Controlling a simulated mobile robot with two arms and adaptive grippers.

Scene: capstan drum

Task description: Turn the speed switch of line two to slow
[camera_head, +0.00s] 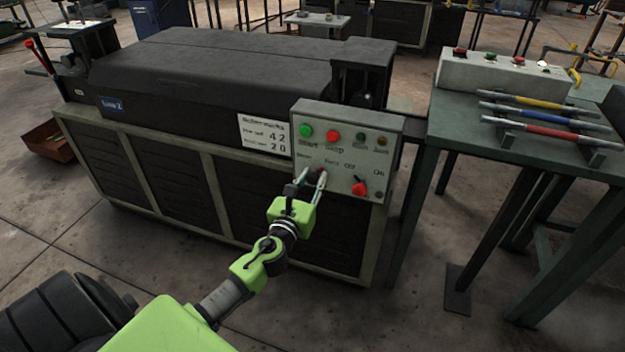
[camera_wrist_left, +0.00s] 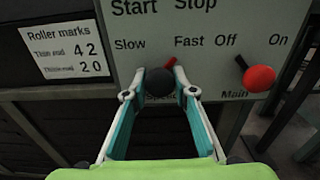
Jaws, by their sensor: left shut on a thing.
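The machine carries a blue label (camera_head: 112,105) reading Line 2. Its grey control box (camera_head: 340,122) is at the front right corner. The speed switch has a black knob (camera_wrist_left: 160,82) with a red pointer (camera_wrist_left: 170,63), which leans up and right, to the Fast side. Slow is printed at its upper left. My left gripper (camera_head: 309,178) is shut on this knob; its fingers (camera_wrist_left: 160,92) sit on both sides of it and partly cover the Speed label. My right gripper is not in view.
The main switch (camera_wrist_left: 259,78) has a red knob, right of the speed switch, its black pointer toward Off. Green (camera_head: 306,131) and red (camera_head: 333,135) buttons sit above. A roller marks card (camera_head: 264,135) is at the left. A green table (camera_head: 475,125) stands at the right.

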